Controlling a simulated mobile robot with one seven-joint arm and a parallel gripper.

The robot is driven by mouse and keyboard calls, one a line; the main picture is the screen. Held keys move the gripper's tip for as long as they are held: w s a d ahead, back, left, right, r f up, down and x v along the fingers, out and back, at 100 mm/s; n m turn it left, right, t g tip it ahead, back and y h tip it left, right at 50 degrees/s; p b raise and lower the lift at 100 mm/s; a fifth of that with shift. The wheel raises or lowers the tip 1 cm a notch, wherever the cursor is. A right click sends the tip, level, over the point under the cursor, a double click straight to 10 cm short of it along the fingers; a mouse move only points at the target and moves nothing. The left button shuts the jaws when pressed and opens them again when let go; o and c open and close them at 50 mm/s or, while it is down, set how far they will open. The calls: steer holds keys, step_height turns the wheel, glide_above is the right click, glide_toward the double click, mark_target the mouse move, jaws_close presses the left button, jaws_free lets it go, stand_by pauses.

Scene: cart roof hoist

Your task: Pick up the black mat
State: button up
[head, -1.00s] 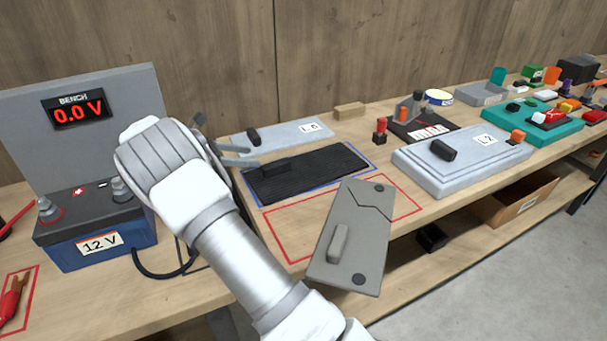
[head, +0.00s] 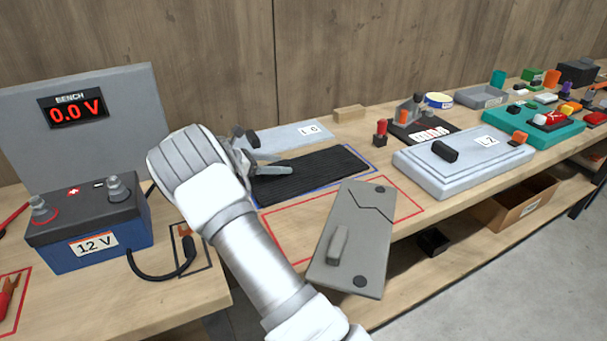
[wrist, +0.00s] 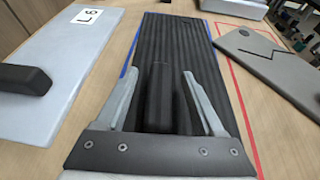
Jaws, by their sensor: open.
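The black mat (head: 325,173) is a ribbed rectangle lying flat on the bench inside a blue outline, and its far part shows clear in the wrist view (wrist: 178,45). A raised black handle (wrist: 161,98) stands on it. My gripper (head: 275,165) is over the mat's left end. In the wrist view my gripper's fingers (wrist: 161,95) are open, one on each side of the handle with gaps visible. I cannot tell how far the fingertips are above the mat. My arm hides the mat's near left part in the head view.
A light panel marked L6 (head: 300,135) lies behind the mat. A grey plate (head: 352,245) overhangs the bench front near a red outline. A light block marked L2 (head: 465,162) stands to the right. A 12 V battery (head: 92,225) and bench display panel (head: 125,115) are at left.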

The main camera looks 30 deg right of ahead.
steer(key=shift+d+f, duration=0.3)
steer(key=shift+d, duration=0.35)
steer(key=shift+c, duration=0.3)
jaws_close()
steer(key=shift+r, duration=0.1)
stand_by(0.5)
